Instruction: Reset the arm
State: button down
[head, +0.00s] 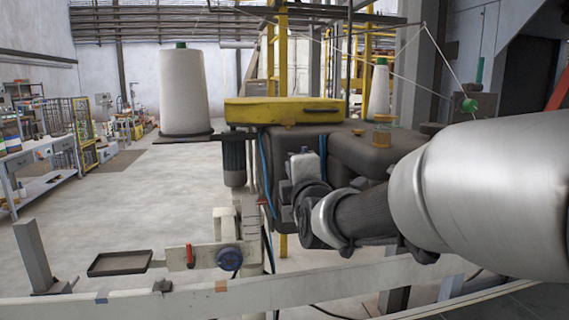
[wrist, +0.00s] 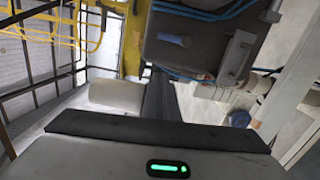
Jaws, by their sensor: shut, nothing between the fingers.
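My arm reaches in from the right in the head view, and its wrist end stands in front of the dark machine body (head: 350,150). My gripper (wrist: 160,95) shows in the wrist view as a dark narrow finger shape beyond the grey hand with a green light. The fingers are shut with nothing held. In the head view the fingertips are hard to make out against the machine.
A white thread cone (head: 182,90) stands left of the yellow cover (head: 285,111). A pale rail (head: 130,305) crosses the front, with a small dark tray (head: 120,263) above it. A workbench (head: 40,165) stands far left. Open floor (head: 140,200) lies between.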

jog(key=shift+s, duration=0.3)
